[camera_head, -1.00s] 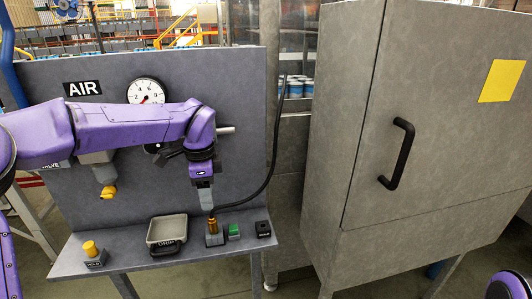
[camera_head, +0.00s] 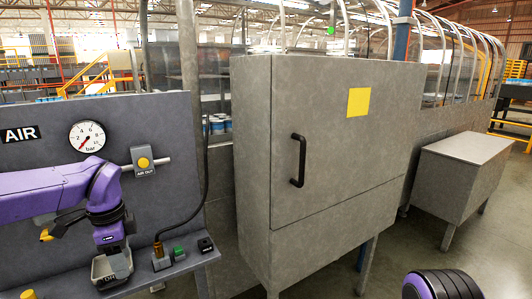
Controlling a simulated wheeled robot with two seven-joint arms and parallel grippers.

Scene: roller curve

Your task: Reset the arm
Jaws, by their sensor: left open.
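My left arm is purple and comes in from the left in front of the grey AIR panel (camera_head: 150,107). My left gripper (camera_head: 113,252) hangs down at its end, over the grey tray (camera_head: 104,274) on the panel's shelf. It is open, and I see nothing held in it. The gripper partly covers the tray. A purple and black part of my right arm shows at the bottom right, but its gripper is out of view.
A grey cabinet (camera_head: 225,160) with a black handle (camera_head: 298,160) and yellow label (camera_head: 358,102) stands in the middle. The shelf holds a brass fitting (camera_head: 158,249) with a black hose, a green block (camera_head: 178,253) and a black block (camera_head: 205,244). A low grey box (camera_head: 458,185) stands right.

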